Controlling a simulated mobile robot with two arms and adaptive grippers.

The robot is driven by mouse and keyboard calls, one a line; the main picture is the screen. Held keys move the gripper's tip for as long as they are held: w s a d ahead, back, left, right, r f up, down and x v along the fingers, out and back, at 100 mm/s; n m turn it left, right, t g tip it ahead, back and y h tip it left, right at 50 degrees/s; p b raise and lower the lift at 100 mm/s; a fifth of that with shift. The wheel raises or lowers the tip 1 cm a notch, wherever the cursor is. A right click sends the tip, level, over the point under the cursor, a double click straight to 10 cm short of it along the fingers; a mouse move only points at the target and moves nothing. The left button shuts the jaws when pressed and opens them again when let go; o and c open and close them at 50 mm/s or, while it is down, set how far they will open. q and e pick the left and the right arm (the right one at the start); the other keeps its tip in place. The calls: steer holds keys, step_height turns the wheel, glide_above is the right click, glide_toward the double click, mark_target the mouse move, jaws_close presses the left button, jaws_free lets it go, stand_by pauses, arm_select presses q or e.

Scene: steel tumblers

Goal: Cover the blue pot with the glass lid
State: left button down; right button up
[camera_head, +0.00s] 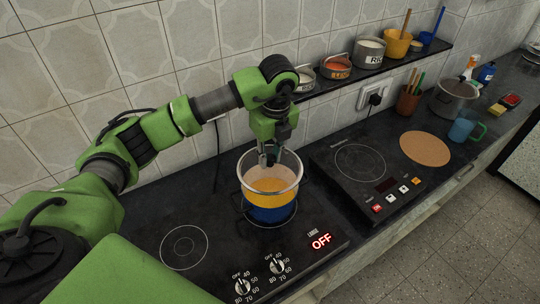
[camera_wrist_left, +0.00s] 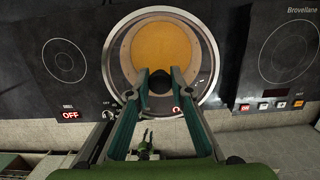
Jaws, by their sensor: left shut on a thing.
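My left gripper (camera_head: 269,157) is shut on the dark knob (camera_wrist_left: 159,82) of the glass lid, with a finger on each side. The clear lid (camera_wrist_left: 207,45) has a pale metal rim and is level over the pot. The blue pot (camera_head: 270,215) stands on the rear-right burner of the left hob, under the lid. Its orange-yellow contents (camera_wrist_left: 162,52) show through the glass, and the lid looks roughly centred over it. I cannot tell whether the rim touches the pot. My right gripper does not show.
A wall shelf (camera_head: 345,77) with several containers is behind. A steel pot (camera_head: 454,98) and a blue mug (camera_head: 462,130) stand farther right. The left hob's front-left burner (camera_head: 184,247) is clear.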

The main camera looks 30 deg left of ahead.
mark_target(270, 169)
arm_select(q)
steer(key=shift+f+b, duration=0.65)
steer(key=shift+f, duration=0.15)
step_height(270, 169, down, 4)
steer(key=b, duration=0.2)
steer(key=shift+w+r+b, duration=0.1)
steer(key=shift+r+b, duration=0.15)
steer(key=shift+b, duration=0.15)
steer(key=shift+f, duration=0.15)
steer(key=shift+b, duration=0.3)
steer(key=shift+f+b, duration=0.65)
steer(key=shift+f, duration=0.1)
stand_by(0.4)
steer(key=c, duration=1.7)
jaws_free()
